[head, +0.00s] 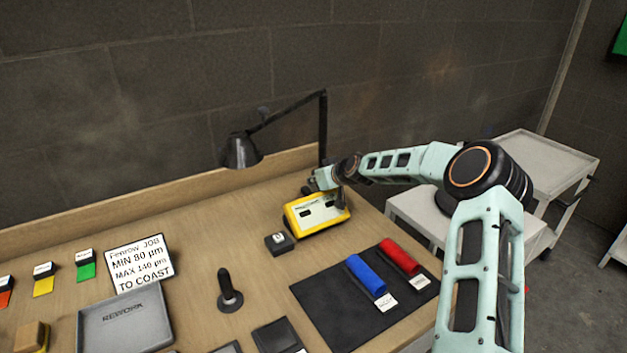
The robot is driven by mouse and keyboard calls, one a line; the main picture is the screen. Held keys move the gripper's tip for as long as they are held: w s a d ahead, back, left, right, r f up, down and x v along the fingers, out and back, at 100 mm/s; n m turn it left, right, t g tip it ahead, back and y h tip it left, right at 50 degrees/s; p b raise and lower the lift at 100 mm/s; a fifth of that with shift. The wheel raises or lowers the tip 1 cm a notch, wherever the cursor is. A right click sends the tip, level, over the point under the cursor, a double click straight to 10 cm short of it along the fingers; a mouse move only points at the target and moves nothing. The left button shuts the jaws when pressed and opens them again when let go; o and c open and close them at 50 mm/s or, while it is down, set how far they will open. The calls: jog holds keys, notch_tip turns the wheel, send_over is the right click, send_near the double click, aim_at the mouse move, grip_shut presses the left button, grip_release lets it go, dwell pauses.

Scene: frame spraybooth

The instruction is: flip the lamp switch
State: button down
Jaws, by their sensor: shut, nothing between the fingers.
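A black desk lamp stands at the back of the wooden bench, its shade (242,151) hanging over the left of its jointed arm. The lamp's post (323,125) runs down behind my gripper, and its base is hidden. My gripper (309,188) is shut and empty, just behind and above a yellow and white device (317,212). I cannot tell whether it touches anything. A small black box with a light top patch (280,242) sits left of the device; I cannot tell whether it is the lamp switch.
A black mat (340,320) holds a blue roll (366,275) and a red roll (398,256). A black upright handle (228,290), a grey REWORK tray (125,318) and a printed sign (140,262) stand left. A grey cart (545,165) is at right. Bare bench lies left of the black box.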

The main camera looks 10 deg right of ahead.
jog(key=shift+w+a+f+g, duration=0.15)
jog(key=shift+f+g, duration=0.1)
jog(key=shift+g, duration=0.15)
jog(key=shift+s+d+f+b, duration=0.1)
jog(key=shift+s+d+b, duration=0.15)
jog(key=shift+s, duration=0.2)
jog(key=shift+s+d+f+b, duration=0.1)
jog(key=shift+s+d+b, duration=0.1)
jog(key=shift+s, duration=0.2)
